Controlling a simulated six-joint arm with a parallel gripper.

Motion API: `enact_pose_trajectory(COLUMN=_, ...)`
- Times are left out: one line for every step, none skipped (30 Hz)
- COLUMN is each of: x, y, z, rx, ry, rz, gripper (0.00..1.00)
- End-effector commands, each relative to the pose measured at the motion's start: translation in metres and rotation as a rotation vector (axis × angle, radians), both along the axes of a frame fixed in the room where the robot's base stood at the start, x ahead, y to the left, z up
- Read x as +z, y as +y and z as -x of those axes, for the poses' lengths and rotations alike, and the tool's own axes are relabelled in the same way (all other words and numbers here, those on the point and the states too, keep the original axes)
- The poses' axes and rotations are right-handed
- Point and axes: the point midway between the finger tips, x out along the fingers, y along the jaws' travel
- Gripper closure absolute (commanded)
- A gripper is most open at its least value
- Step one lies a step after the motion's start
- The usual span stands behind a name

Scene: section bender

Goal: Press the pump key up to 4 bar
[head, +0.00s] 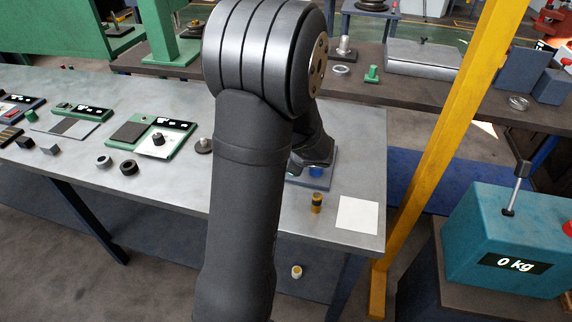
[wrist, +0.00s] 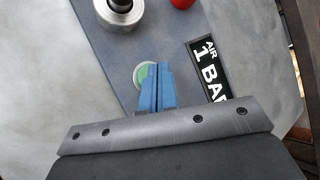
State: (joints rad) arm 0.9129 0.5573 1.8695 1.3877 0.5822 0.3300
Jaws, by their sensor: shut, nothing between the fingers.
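The pump panel is a blue-grey plate (wrist: 85,30), and part of it shows beyond my arm in the head view (head: 322,182). A round green key (wrist: 142,74) with a pale rim sits on it, partly covered by my fingers. My gripper (wrist: 158,70) has blue fingers shut together with nothing between them. The fingertips are over the right side of the green key; I cannot tell whether they touch it. A black display (wrist: 209,70) to the right reads "AIR 1 BAR". In the head view my arm hides most of the panel.
A metal knob (wrist: 119,10) and a red knob (wrist: 182,3) stand at the top of the wrist view. On the table, a black-and-yellow cylinder (head: 317,202) and a white square (head: 358,215) lie near the panel. A yellow post (head: 440,140) rises right of the table.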

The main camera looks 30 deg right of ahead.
Motion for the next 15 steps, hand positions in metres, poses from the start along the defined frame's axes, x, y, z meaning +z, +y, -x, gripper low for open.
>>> enact_pose_trajectory(x=-0.002, y=0.0002, z=0.0001, rx=-0.001, ry=0.001, rz=-0.002, gripper=1.0)
enact_pose_trajectory(x=-0.0031, y=0.0002, z=0.0001, rx=-0.001, ry=0.001, rz=-0.002, gripper=1.0)
enact_pose_trajectory(x=-0.0046, y=0.0001, z=0.0001, rx=-0.001, ry=0.001, rz=-0.002, gripper=1.0)
enact_pose_trajectory(x=-0.0057, y=0.0002, z=0.0001, rx=-0.001, ry=0.001, rz=-0.002, gripper=1.0)
enact_pose_trajectory(x=-0.0066, y=0.0002, z=0.0002, rx=0.0, ry=0.001, rz=-0.001, gripper=1.0)
enact_pose_trajectory(x=-0.0074, y=0.0002, z=0.0002, rx=0.001, ry=0.001, rz=-0.001, gripper=1.0)
enact_pose_trajectory(x=-0.0078, y=0.0001, z=0.0001, rx=0.001, ry=0.001, rz=-0.001, gripper=1.0)
enact_pose_trajectory(x=-0.0078, y=0.0001, z=0.0001, rx=0.001, ry=0.001, rz=-0.001, gripper=1.0)
enact_pose_trajectory(x=-0.0078, y=0.0001, z=0.0001, rx=0.001, ry=0.001, rz=-0.001, gripper=1.0)
enact_pose_trajectory(x=-0.0076, y=0.0001, z=0.0001, rx=0.0, ry=0.0, rz=0.0, gripper=1.0)
enact_pose_trajectory(x=-0.0076, y=0.0001, z=0.0001, rx=0.0, ry=0.0, rz=0.0, gripper=1.0)
enact_pose_trajectory(x=-0.0076, y=0.0001, z=0.0001, rx=0.0, ry=0.0, rz=0.0, gripper=1.0)
enact_pose_trajectory(x=-0.0076, y=0.0001, z=0.0001, rx=0.0, ry=0.0, rz=0.0, gripper=1.0)
enact_pose_trajectory(x=-0.0076, y=0.0001, z=0.0001, rx=0.0, ry=0.0, rz=0.0, gripper=1.0)
enact_pose_trajectory(x=-0.0076, y=0.0001, z=0.0001, rx=0.0, ry=0.0, rz=0.0, gripper=1.0)
